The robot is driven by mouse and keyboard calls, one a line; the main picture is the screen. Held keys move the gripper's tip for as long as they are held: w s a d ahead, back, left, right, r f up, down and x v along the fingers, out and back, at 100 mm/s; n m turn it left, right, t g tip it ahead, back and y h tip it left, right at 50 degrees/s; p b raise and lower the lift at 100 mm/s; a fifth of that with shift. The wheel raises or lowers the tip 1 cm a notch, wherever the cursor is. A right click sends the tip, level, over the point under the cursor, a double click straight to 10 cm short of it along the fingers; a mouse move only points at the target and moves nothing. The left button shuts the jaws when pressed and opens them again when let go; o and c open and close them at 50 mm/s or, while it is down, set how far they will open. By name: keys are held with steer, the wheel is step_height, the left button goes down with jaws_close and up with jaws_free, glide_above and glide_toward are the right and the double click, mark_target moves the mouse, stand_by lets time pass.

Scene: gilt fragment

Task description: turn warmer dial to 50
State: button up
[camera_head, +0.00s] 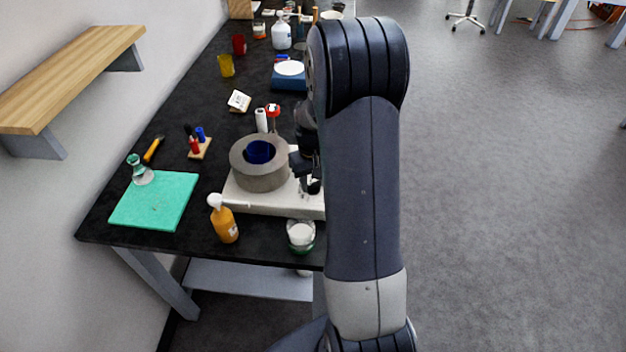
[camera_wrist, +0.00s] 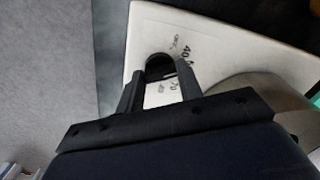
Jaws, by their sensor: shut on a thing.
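The warmer has a white base (camera_head: 262,201) with a thick grey ring (camera_head: 261,180) on top and a dark blue vessel (camera_head: 259,151) inside the ring. In the wrist view the white base (camera_wrist: 220,50) bears small printed marks, among them 40 and 70, and some too small to read. The black dial (camera_wrist: 158,63) sits among these marks. My gripper (camera_wrist: 160,75) has one finger on each side of the dial and is shut on it. The dial's exact pointing is hard to tell. In the head view my gripper (camera_head: 308,180) is at the base's right side, partly hidden by my arm.
An orange pump bottle (camera_head: 223,222) and a glass jar with white contents (camera_head: 300,234) stand close in front of the warmer. A green mat (camera_head: 155,201) lies to the left. A white cylinder (camera_head: 261,120) and a red-topped item (camera_head: 273,110) stand behind.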

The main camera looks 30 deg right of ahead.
mark_target(313, 184)
steer(key=shift+m+b, duration=0.5)
steer(key=shift+m, duration=1)
steer(key=o, duration=1)
step_height(313, 184, up, 11)
steer(key=shift+f+b, duration=0.1)
steer(key=shift+b, duration=0.45)
steer(key=shift+f, duration=0.1)
step_height(313, 184, down, 11)
steer(key=shift+r+p, duration=0.15)
steer(key=shift+p, duration=0.55)
steer(key=shift+n, duration=0.7)
